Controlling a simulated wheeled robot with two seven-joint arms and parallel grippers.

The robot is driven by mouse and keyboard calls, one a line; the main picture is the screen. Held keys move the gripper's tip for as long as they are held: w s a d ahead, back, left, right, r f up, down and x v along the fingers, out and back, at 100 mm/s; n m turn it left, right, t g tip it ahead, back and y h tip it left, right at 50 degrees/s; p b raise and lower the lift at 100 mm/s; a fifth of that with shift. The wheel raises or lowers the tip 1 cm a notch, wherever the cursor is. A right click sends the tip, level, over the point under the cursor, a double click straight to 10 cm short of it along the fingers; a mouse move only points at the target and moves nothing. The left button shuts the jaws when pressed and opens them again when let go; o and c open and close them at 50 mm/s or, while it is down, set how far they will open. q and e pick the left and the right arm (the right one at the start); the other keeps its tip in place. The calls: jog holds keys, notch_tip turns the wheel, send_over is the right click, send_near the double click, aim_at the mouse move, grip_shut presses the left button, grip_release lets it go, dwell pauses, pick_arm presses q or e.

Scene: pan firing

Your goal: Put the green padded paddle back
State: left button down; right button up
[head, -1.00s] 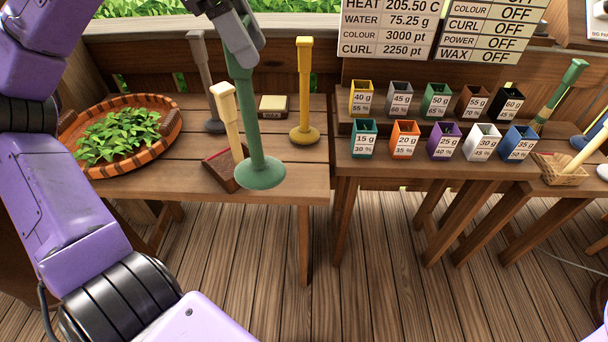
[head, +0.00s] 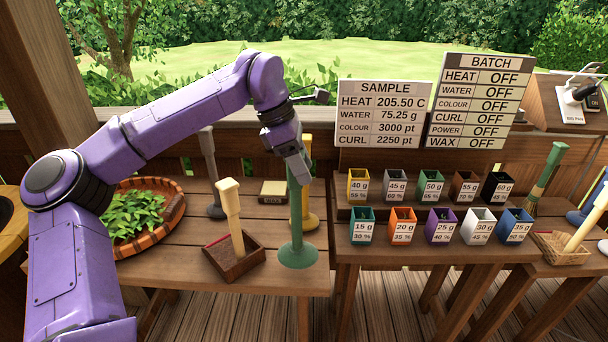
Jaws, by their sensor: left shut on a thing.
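The green padded paddle (head: 297,222) stands upright at the front right of the left table, its round padded base down at the tabletop near the front edge. I cannot tell for certain whether the base touches the wood. My left gripper (head: 297,172) is shut on the top of its handle, with the arm reaching in from the left. A yellow paddle (head: 307,205) stands just behind it, partly hidden. A grey paddle (head: 209,170) stands further left at the back. My right gripper is not in view.
A wooden box with a cream-handled tool (head: 233,262) is left of the green paddle. A wax block (head: 273,191) lies behind. A basket of leaves (head: 172,215) is at left. Several coloured cups, including an orange one (head: 403,227), stand on the right table.

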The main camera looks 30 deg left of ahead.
pick_arm(q)
jog(key=shift+w+f, duration=0.25)
notch_tip(320, 180, down, 3)
jog(key=shift+w+f+p, duration=0.15)
jog(key=shift+p, duration=0.65)
jog(key=shift+d+f, duration=0.1)
jog(key=shift+f, duration=0.05)
jog(key=c, duration=0.5)
grip_release()
